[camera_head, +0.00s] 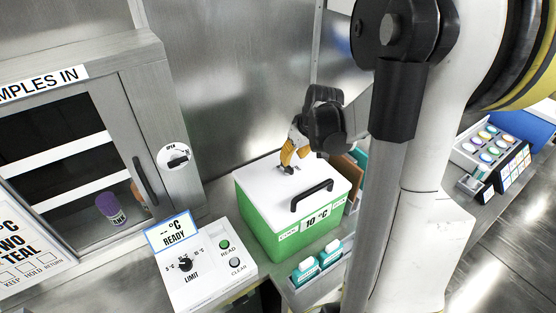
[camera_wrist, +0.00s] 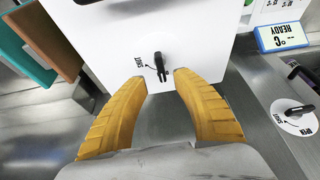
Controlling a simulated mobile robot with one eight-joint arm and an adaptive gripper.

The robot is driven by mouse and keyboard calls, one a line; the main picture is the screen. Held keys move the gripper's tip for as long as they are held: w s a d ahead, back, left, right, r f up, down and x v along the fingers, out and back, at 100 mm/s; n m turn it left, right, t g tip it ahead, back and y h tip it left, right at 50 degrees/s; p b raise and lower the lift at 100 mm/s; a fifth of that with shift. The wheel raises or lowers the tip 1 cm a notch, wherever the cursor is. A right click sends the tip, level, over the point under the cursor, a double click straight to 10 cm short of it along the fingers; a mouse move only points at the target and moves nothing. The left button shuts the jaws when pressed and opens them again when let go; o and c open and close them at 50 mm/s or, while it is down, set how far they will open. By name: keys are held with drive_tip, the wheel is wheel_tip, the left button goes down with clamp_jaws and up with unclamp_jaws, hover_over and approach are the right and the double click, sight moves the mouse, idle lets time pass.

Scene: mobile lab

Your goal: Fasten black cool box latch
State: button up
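The cool box (camera_head: 262,222) is green with a white lid (camera_head: 270,187), which is closed and bears a black handle (camera_head: 312,194). Its black latch (camera_head: 287,170) is a small lever near the lid's back edge. In the wrist view the latch (camera_wrist: 160,66) lies between and just beyond my fingertips, with a small printed word beside it that seems to read SHUT. My gripper (camera_head: 291,154) has yellow fingers and points down over the latch. In the wrist view my gripper (camera_wrist: 161,77) is open and empty, its fingertips apart on either side; contact with the latch cannot be told.
A control panel (camera_head: 205,275) with READ and CLEAR buttons stands left of the box. A grey cabinet (camera_head: 125,130) with a round latch plate (camera_head: 173,157) is further left. Teal-capped bottles (camera_head: 305,271) stand in front of the box. A metal wall rises behind.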

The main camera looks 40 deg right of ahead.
sight(287, 169)
drive_tip(key=b+x, duration=0.1)
drive_tip(key=x, duration=0.5)
drive_tip(key=shift+w+f, duration=0.2)
drive_tip(key=shift+f, duration=0.1)
clamp_jaws()
